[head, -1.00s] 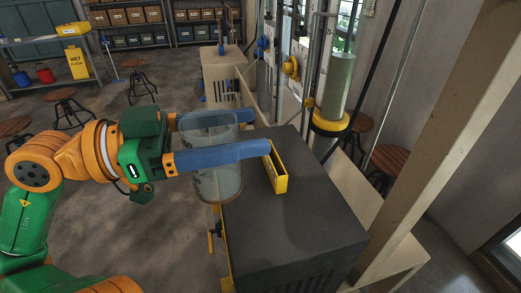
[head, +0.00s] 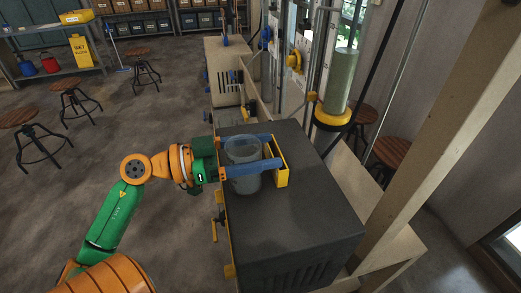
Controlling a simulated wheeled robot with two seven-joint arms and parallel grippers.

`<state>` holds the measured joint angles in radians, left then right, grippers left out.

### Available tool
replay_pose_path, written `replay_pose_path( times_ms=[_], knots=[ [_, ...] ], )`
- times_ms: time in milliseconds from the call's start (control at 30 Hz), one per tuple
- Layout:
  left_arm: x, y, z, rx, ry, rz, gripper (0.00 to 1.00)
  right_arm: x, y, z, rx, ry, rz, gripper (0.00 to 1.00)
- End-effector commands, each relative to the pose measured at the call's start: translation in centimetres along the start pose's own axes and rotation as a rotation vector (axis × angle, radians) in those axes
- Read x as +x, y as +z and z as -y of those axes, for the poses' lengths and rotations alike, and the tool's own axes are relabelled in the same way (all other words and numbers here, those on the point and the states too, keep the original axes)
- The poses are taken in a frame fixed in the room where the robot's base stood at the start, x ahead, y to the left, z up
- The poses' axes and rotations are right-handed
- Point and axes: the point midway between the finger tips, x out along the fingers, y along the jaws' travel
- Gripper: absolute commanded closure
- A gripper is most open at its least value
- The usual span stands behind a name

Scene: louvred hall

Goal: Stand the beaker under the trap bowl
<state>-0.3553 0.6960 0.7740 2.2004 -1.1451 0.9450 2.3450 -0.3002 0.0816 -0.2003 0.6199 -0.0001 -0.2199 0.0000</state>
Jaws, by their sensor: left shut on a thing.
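The beaker (head: 243,180) is a clear, greyish cylinder, upright, over the near-left part of the dark block top. I cannot tell whether its base touches the top. My left gripper (head: 262,152) has long blue fingers, shut on the beaker from the left, one on each side of it. What seems to be the trap bowl is a yellow collar (head: 332,117) under a green cylinder, farther back and right of the beaker. My right gripper is not in view.
The dark block top (head: 295,220) is clear in front and to the right of the beaker. A wooden post (head: 425,125) and rail stand on the right. Yellow valve handles (head: 214,228) stick out on the block's left side. Stools (head: 34,138) stand on the floor at left.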

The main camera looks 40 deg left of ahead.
Motion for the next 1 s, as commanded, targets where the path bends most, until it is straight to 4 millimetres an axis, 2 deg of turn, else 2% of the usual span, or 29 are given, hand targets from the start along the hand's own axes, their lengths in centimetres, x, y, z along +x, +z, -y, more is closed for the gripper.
replay_pose_path(
  times_ms=[100, 133, 200, 633, 767, 1000],
  knots=[
    [0.0, 0.3, 0.0, -0.002, 0.000, 0.000, 0.88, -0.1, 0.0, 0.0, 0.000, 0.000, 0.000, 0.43],
    [0.0, 0.3, 0.0, -0.001, 0.000, 0.000, 0.19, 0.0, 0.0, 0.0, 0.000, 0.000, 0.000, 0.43],
    [0.0, 0.3, 0.0, -0.001, 0.000, 0.000, 0.00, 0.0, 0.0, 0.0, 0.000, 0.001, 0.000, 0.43],
    [-0.2, 0.0, 0.0, 0.000, -0.002, 0.000, 0.00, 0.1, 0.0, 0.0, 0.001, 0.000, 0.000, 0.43],
    [-2.5, 0.3, 0.1, -0.002, -0.004, 0.002, 0.00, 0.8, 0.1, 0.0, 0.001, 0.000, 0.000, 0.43],
    [-8.3, 0.2, 0.1, -0.004, -0.006, 0.001, 0.00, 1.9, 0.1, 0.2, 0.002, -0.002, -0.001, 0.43]
  ],
)
